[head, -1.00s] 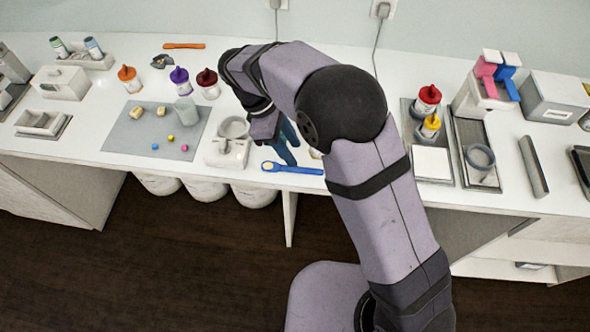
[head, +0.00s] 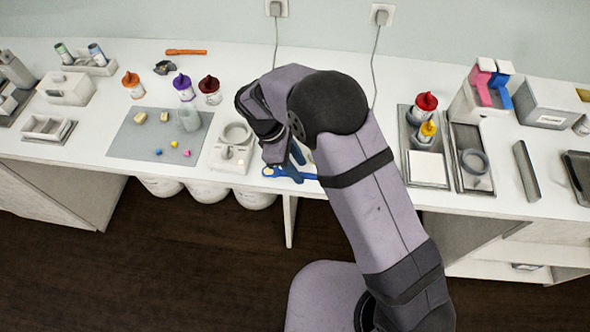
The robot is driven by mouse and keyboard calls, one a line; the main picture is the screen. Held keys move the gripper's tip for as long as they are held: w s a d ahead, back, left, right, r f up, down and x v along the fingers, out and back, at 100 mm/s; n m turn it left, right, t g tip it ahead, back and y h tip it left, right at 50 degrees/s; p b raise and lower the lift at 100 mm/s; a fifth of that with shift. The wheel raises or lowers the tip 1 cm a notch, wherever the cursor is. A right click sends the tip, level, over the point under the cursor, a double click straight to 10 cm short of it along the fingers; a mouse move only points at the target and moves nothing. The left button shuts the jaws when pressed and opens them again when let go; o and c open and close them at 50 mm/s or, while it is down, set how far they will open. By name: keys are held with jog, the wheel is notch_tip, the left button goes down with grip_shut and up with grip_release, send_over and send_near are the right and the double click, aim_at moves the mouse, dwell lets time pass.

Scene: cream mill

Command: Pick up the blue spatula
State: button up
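The blue spatula (head: 284,173) lies near the front edge of the white counter in the head view, with a pale spot at its left end. My gripper (head: 296,160) points down at its middle, and its dark blue fingers overlap it in the picture. Part of the spatula is hidden behind the fingers. I cannot tell whether the fingers touch it or how far apart they are.
A small white device with a round cup (head: 236,134) stands just left of my gripper. Further left is a grey mat (head: 130,150) with small coloured pieces. Grey trays (head: 459,150) with red and yellow bottles stand to the right. The counter's front edge is close to the spatula.

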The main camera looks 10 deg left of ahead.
jog(key=shift+d+f, duration=0.25)
jog(key=shift+f, duration=0.4)
jog(key=shift+c, duration=0.3)
grip_shut()
jog(key=shift+r, duration=0.1)
